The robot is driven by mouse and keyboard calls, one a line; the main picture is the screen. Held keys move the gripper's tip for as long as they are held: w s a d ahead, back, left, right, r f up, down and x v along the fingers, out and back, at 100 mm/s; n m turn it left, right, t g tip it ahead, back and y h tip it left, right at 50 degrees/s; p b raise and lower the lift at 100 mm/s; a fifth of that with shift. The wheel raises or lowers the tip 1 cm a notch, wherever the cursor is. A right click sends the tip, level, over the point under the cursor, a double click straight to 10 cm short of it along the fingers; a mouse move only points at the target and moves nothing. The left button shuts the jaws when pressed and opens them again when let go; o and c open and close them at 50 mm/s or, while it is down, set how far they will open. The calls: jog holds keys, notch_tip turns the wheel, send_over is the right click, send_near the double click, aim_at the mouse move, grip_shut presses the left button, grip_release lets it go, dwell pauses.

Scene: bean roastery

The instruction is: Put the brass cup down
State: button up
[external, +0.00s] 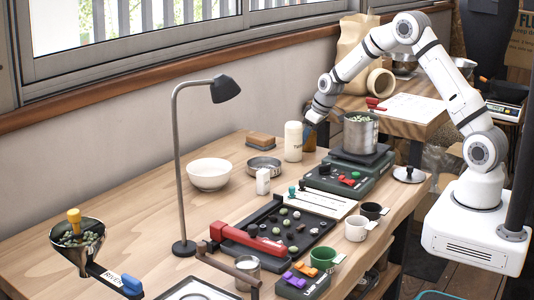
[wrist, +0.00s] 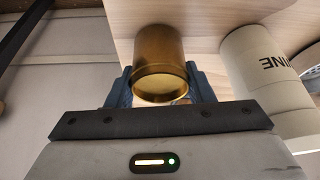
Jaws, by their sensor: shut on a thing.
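The brass cup (wrist: 160,50) sits between the two dark fingers of my gripper (wrist: 160,88) in the wrist view. My gripper is shut on it. In the external view my gripper (external: 311,122) is low near the far edge of the wooden table, just right of the cream bottle. A small brownish part of the cup (external: 309,142) shows below it, partly hidden by the bottle. I cannot tell whether the cup touches the table or hangs just above it.
The cream lettered bottle (external: 293,142) stands close beside the cup; it also shows in the wrist view (wrist: 262,75). A steel pot (external: 360,134) with beans stands on a dark scale to the right. A shallow metal dish (external: 264,166) and white bowl (external: 209,174) are left.

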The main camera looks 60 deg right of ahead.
jog(key=shift+f, duration=0.2)
jog(key=o, duration=1)
jog(key=shift+r, duration=0.1)
